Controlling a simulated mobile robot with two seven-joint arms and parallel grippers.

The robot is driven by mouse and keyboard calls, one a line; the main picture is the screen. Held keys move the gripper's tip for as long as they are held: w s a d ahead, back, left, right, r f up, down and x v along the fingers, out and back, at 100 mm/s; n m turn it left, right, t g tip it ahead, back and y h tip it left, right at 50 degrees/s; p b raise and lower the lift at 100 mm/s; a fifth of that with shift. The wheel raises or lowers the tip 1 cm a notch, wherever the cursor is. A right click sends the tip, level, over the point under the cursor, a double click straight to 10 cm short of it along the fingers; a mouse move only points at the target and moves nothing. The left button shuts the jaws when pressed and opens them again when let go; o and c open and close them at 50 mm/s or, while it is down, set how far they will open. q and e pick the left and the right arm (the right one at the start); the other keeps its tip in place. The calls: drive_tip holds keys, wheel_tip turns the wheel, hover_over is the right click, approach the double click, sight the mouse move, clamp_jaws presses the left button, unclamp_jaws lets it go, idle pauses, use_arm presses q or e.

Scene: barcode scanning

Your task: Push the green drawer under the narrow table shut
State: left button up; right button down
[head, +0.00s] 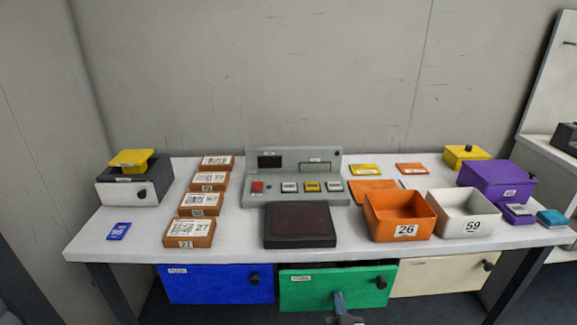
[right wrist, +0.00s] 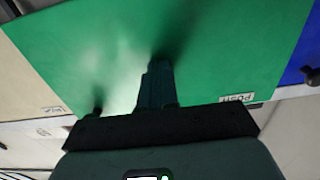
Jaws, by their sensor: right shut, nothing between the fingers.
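The green drawer (head: 318,289) hangs under the narrow table (head: 225,245), between a blue and a cream drawer. Its front sits a little forward of the blue one, with a dark gap along its top edge. Its black knob (head: 381,283) is at the right of the front. My right gripper (head: 338,298) is shut and empty, pointing at the middle of the green front. In the right wrist view the gripper's fingertips (right wrist: 160,68) are at or very close to the green face (right wrist: 90,45); I cannot tell whether they touch. My left gripper is not in view.
The blue drawer (head: 215,284) and cream drawer (head: 430,277) flank the green one, with black knobs. On the tabletop stand a grey console (head: 292,160), a dark pad (head: 299,240), an orange bin (head: 385,228), a white bin (head: 470,228) and several labelled boxes.

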drive_tip(key=shift+w+b, duration=0.8)
drive_tip(key=shift+w, duration=0.85)
drive_tip(key=s+p, duration=0.2)
drive_tip(key=s, duration=1.1)
drive_tip(key=shift+d+p, duration=0.15)
drive_tip(key=shift+p, duration=0.15)
